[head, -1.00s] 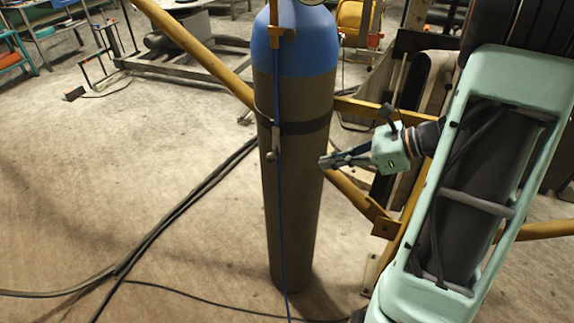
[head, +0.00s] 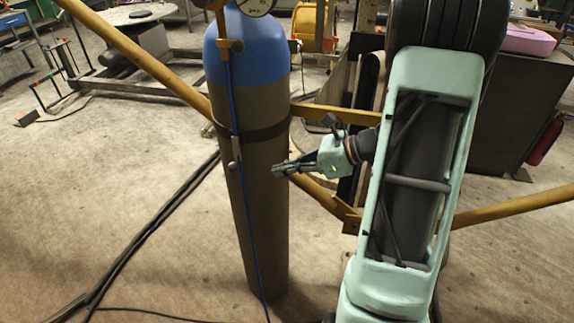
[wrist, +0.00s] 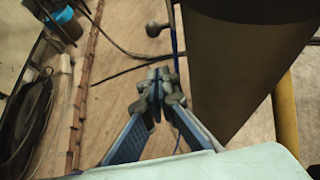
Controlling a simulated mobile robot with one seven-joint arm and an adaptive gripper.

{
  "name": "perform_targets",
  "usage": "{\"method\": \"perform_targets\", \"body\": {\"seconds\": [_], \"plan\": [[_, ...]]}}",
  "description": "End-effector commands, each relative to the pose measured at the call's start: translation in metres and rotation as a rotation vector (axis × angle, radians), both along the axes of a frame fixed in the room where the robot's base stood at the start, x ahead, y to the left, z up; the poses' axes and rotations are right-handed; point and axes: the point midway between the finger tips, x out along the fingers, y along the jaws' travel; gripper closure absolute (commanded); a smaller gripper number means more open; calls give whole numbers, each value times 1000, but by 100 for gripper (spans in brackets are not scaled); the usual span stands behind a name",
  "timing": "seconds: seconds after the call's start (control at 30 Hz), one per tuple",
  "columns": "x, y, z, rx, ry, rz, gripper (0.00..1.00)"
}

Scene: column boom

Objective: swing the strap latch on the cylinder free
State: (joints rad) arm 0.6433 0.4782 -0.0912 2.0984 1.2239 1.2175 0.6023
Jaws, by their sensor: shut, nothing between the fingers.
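The gas cylinder (head: 262,210) stands upright, dark grey with a blue shoulder. A dark strap (head: 268,132) goes around its upper body. The small grey strap latch (head: 236,148) hangs on the cylinder's left side, with a round knob at its lower end. My gripper (head: 277,170) is shut and empty, in front of the cylinder's right part, lower than the strap and right of the latch. The wrist view shows its closed fingertips (wrist: 158,76) apart from the knob.
A blue line (head: 245,200) runs down the cylinder past the latch. A yellow bar (head: 160,66) slopes behind the cylinder, and a yellow beam (head: 335,114) is on its right. Dark hoses (head: 150,235) lie on the floor at left. The floor left of the cylinder is mostly open.

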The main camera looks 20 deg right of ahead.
Motion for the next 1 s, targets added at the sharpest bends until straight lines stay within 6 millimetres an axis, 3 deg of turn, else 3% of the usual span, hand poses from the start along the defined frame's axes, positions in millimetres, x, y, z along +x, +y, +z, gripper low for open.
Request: {"method": "perform_targets", "body": {"seconds": [0.27,0.5,1.0], "plan": [[30,43,-30,1,2,3,100],[48,67,-18,0,-1,3,100],[52,71,-18,-1,-1,0,100]]}}
